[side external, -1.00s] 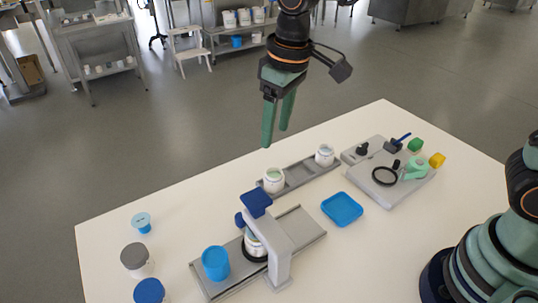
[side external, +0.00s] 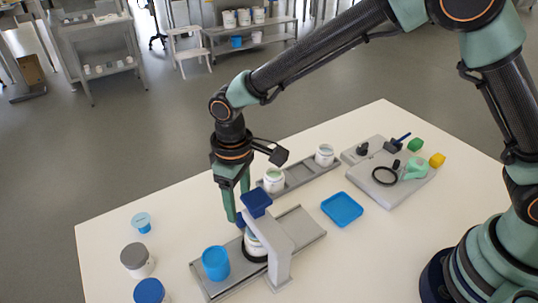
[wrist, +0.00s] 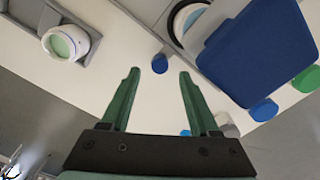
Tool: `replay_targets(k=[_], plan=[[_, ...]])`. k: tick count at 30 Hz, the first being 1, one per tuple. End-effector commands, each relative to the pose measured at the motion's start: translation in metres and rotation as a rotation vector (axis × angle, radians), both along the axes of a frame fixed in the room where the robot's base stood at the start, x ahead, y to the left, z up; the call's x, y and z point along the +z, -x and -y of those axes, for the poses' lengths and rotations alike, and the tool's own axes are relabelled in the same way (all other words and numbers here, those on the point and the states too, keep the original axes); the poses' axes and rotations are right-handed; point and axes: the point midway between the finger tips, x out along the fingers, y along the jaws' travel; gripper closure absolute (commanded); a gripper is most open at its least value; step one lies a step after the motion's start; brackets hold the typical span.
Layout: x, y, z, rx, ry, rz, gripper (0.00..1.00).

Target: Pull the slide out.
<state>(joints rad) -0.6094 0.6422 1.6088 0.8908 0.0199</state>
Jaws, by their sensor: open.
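The grey filling stand (side external: 279,262) sits at the table's front middle, with a dark blue head block (side external: 256,202) on top. A white jar (side external: 254,244) is under the head, on the grey slide track (side external: 302,225). A small blue knob (side external: 240,219) shows beside the head; in the wrist view the knob (wrist: 159,63) lies just past and between my fingertips. I cannot tell how it joins the slide. My gripper (side external: 237,208) points down just above and behind the knob, open and empty; its two green fingers (wrist: 158,75) are apart. The head block (wrist: 255,55) hides part of the jar.
A blue cup (side external: 215,263) stands left of the stand. Behind it, a grey rack (side external: 300,174) holds two white jars (side external: 274,180). A blue tray (side external: 342,209) and a grey tool board (side external: 395,190) are right.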

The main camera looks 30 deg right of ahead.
Motion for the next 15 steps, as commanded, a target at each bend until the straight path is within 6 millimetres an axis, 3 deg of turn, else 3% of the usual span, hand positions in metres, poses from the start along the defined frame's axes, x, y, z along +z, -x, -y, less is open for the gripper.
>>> replay_targets(k=[6,15], plan=[[-0.029,0.000,0.001,0.000,0.001,-0.002,0.38],[-0.038,0.000,0.000,0.000,0.000,0.000,0.38]])
